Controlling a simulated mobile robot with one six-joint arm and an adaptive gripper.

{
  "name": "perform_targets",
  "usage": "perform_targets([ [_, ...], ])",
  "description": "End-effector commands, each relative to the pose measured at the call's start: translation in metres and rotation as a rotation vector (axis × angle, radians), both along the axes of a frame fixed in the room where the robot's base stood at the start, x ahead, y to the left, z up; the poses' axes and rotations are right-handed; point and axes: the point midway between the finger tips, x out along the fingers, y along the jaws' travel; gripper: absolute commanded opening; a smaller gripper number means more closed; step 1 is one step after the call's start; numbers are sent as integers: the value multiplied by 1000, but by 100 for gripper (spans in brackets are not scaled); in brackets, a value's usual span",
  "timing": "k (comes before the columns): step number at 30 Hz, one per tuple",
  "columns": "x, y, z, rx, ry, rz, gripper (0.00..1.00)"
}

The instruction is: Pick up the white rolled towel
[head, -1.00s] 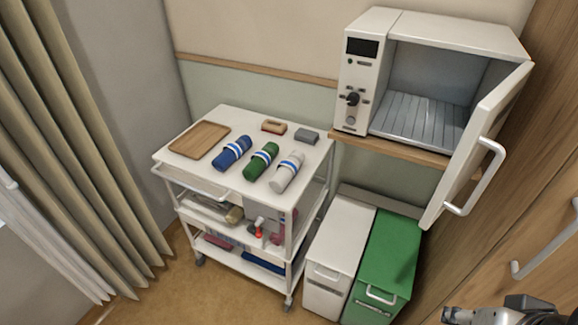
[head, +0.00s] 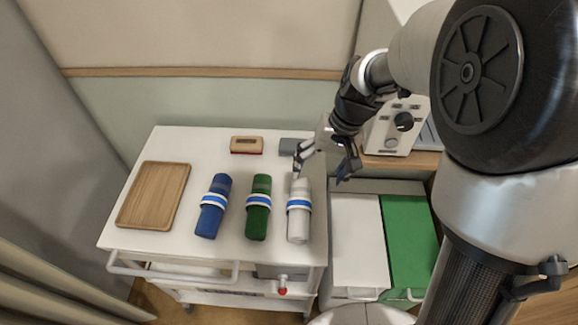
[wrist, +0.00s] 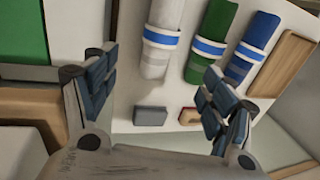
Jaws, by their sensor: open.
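The white rolled towel (head: 299,221) lies at the right end of a row of three rolls on the cart top, with a white and blue band around it. In the wrist view the white rolled towel (wrist: 159,45) shows beyond and between the finger pads, cut off by the top edge. My gripper (head: 322,168) is open and empty, above the back right of the cart top, just behind the towel's far end. In the wrist view my gripper (wrist: 158,92) has its two fingers spread wide apart. They appear clear of the towel.
A green roll (head: 259,208) and a blue roll (head: 213,206) lie left of the white one. A wooden tray (head: 153,196) is at the left. A tan-and-red block (head: 246,145) and a grey block (head: 291,147) sit at the back. White (head: 358,240) and green (head: 408,240) bins stand right.

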Motion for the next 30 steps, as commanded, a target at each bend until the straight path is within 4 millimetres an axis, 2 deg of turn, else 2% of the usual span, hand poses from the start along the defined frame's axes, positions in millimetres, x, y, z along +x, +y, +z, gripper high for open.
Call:
perform_targets([
  [9, -1, 16, -68, -1, 6, 2, 77],
  [13, -1, 22, -93, -1, 5, 2, 77],
  [16, 0, 25, -106, -1, 3, 2, 77],
  [25, 0, 30, -123, -1, 2, 3, 77],
  [30, 1, 38, -148, -1, 3, 3, 77],
])
